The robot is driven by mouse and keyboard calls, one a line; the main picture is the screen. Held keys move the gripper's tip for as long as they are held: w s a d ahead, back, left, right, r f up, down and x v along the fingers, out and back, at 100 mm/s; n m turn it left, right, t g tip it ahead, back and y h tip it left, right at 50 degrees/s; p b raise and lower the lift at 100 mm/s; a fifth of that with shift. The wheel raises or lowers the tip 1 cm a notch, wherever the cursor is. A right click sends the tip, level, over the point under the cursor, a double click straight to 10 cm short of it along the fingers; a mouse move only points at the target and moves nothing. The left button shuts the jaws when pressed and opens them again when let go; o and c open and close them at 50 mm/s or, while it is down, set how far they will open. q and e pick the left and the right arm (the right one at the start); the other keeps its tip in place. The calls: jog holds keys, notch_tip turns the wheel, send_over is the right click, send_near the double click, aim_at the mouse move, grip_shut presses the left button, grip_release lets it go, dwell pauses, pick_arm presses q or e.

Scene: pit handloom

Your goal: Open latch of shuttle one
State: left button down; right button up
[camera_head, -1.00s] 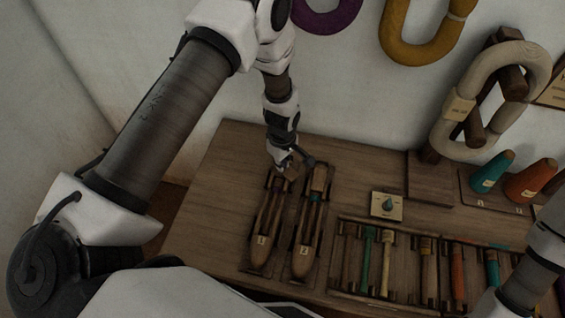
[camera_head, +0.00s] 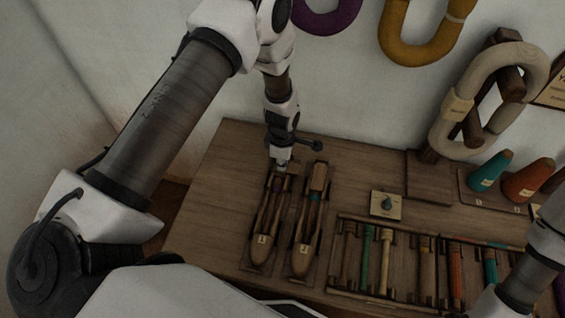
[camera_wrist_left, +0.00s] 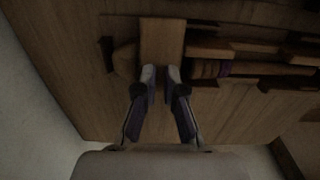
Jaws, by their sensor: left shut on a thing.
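Shuttle one (camera_head: 265,222), a slim wooden boat with a label 1, lies in a holder on the table. My left gripper (camera_head: 281,167) is over its far end, pointing down. In the left wrist view the fingertips (camera_wrist_left: 160,73) are shut on the wooden latch (camera_wrist_left: 160,38), a flat block at the shuttle's end. It seems lifted off the shuttle body, but its exact angle is hard to tell. My right gripper is out of view.
Shuttle two (camera_head: 304,232) lies close on the right, its wooden latch block (camera_head: 320,177) lying flat. A small dial plate (camera_head: 386,205) and a rack of coloured bobbins (camera_head: 388,262) are further right. The table (camera_head: 215,215) is clear to the left.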

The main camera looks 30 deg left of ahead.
pick_arm(q)
jog(key=shift+s+f, duration=0.1)
jog(key=c, duration=1.3)
grip_release()
jog(key=shift+o, duration=0.2)
notch_tip(320, 180, up, 8)
